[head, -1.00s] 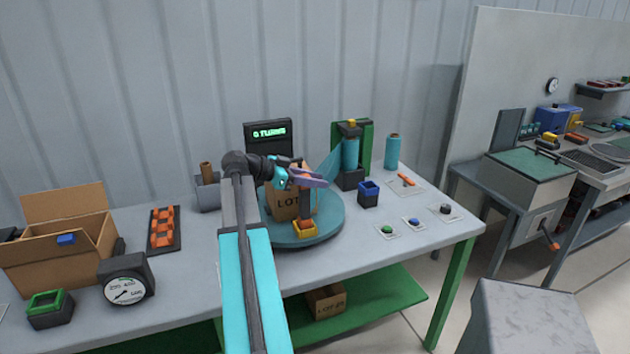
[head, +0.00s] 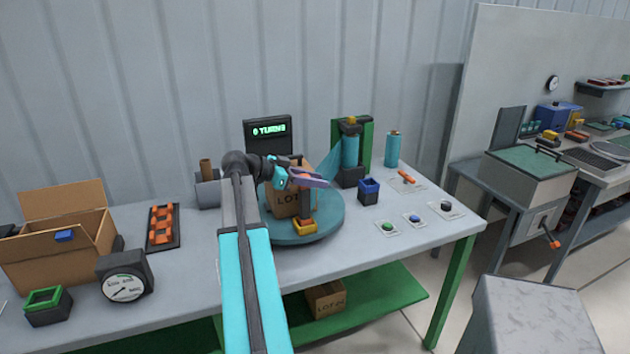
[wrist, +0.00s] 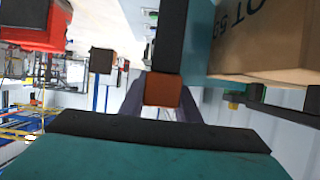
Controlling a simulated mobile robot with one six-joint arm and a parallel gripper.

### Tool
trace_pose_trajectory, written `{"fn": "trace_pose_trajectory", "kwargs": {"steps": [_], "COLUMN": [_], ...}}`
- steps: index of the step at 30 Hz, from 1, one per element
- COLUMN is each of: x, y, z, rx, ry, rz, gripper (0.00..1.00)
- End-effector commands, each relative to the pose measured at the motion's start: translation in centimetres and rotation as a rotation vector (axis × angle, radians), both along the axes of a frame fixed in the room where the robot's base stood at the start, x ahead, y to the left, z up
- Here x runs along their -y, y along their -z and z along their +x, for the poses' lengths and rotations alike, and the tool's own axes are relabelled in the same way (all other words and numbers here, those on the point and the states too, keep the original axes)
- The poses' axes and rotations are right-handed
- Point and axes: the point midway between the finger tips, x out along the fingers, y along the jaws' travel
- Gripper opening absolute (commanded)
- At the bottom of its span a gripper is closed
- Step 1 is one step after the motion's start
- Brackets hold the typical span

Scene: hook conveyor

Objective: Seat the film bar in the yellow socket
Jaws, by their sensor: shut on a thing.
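My gripper (head: 316,182) is shut on the upper end of the dark film bar (head: 306,204), above the near side of the turntable. In the wrist view its fingers close around the bar's brown end (wrist: 162,90). The bar hangs about upright, and its lower end meets the yellow socket (head: 304,227) at the turntable's near edge. I cannot tell whether it is fully inside. Teal film (head: 331,167) spreads from the roll post towards the carton.
A lot carton (head: 284,204) stands on the round teal turntable (head: 332,215), close to my gripper. The roll post (head: 350,155) and a blue socket (head: 368,191) stand to the right. Several buttons lie at the front right. A display (head: 268,132) behind reads 0 TURNS.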

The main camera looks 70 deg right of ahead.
Motion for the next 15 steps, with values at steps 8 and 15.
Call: {"fn": "trace_pose_trajectory", "kwargs": {"steps": [8,15], "x": [0.00,0.00], "y": [0.40,0.71], "z": [0.00,0.00], "rx": [-0.001,-0.001], "ry": [0.000,0.000], "rz": [-0.001,-0.001], "gripper": [0.00,0.00]}}
